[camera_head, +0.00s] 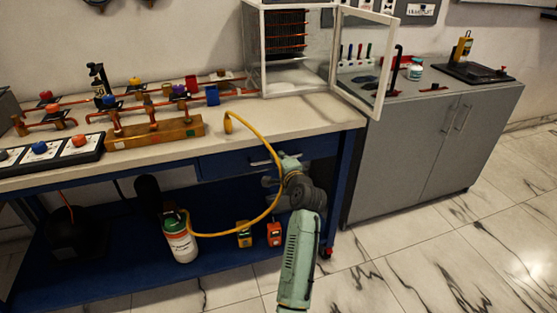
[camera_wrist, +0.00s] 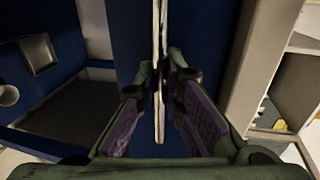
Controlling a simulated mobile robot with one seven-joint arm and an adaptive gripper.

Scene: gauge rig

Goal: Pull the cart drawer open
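The blue cart drawer (camera_head: 235,163) sits under the right part of the pale worktop, and its front looks closed. Its slim silver handle (camera_head: 262,162) shows in the head view, with its right end near my gripper (camera_head: 276,178). In the wrist view the handle (camera_wrist: 160,40) runs upright in the picture, down between the two fingers of my gripper (camera_wrist: 163,90). The purple-padded fingers stand on either side of it with gaps showing, so they look open around it. Contact at the fingertips is hard to make out.
A yellow hose (camera_head: 272,150) loops in front of the drawer to a white bottle (camera_head: 180,240) on the lower shelf. A grey cabinet (camera_head: 425,150) stands close on the right. A glass-door case (camera_head: 290,75) stands above. Open tiled floor lies in front.

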